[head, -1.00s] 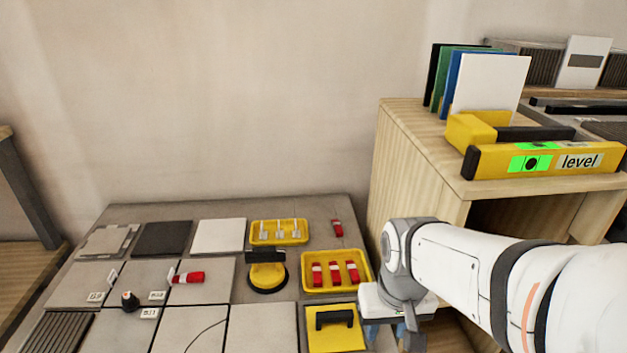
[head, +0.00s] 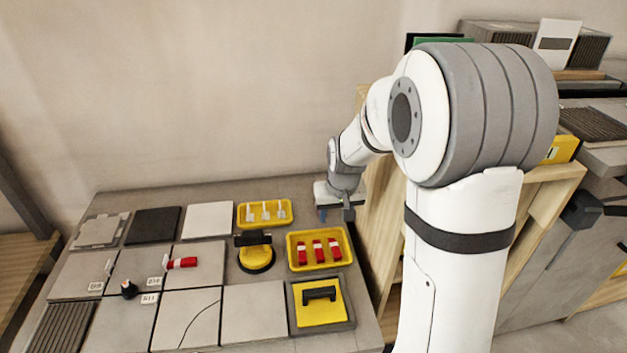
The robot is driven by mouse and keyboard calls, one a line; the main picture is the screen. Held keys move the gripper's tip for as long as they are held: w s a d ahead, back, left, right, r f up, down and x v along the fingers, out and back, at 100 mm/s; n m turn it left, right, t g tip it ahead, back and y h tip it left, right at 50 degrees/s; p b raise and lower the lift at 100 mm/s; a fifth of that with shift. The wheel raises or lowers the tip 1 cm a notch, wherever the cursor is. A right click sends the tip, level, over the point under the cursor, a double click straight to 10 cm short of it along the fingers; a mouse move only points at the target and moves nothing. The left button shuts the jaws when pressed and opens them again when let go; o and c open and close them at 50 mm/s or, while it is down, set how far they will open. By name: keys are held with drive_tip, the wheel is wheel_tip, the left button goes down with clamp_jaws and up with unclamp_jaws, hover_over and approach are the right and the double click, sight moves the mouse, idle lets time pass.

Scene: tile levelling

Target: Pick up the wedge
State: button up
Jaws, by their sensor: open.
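Three red wedges with pale ends, one of them the middle wedge (head: 318,251), stand in a yellow tray (head: 293,266) at the right of the work surface. Another red wedge (head: 182,262) lies on a grey tile at the left, its pale end to the left. My gripper (head: 335,215) is open, pointing down over the surface's back right, behind the yellow tray. It covers the spot where a single loose red wedge lay earlier; that wedge is hidden now. I cannot tell whether the fingers are around it.
A yellow tray of white clips (head: 264,227) is left of my gripper. A yellow-and-black suction cup (head: 256,258) and a yellow block with a black handle (head: 320,303) stand nearby. A wooden cabinet (head: 378,240) rises close on the right. Tiles cover the left and front.

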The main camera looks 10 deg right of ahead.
drive_tip(key=shift+t, duration=0.9)
drive_tip(key=w+f+p, duration=0.1)
drive_tip(key=w+f, duration=0.2)
drive_tip(key=w, duration=0.2)
drive_tip(key=w+f+p, duration=0.2)
drive_tip(key=w+f, duration=0.1)
drive_tip(key=w, duration=0.3)
drive_tip(key=w+f+p, duration=0.2)
drive_tip(key=w+f, duration=0.1)
drive_tip(key=w, duration=0.2)
drive_tip(key=shift+w+d+f, duration=0.3)
drive_tip(key=shift+w+d, duration=0.05)
drive_tip(key=x, duration=0.2)
drive_tip(key=b+x, duration=0.1)
drive_tip(key=x, duration=0.1)
drive_tip(key=b+x, duration=0.1)
drive_tip(key=x, duration=0.1)
drive_tip(key=shift+s+a, duration=0.1)
drive_tip(key=shift+a, duration=0.2)
drive_tip(key=shift+r, duration=0.1)
drive_tip(key=shift+c, duration=0.2)
drive_tip(key=c, duration=0.9)
drive_tip(key=shift+c, duration=0.2)
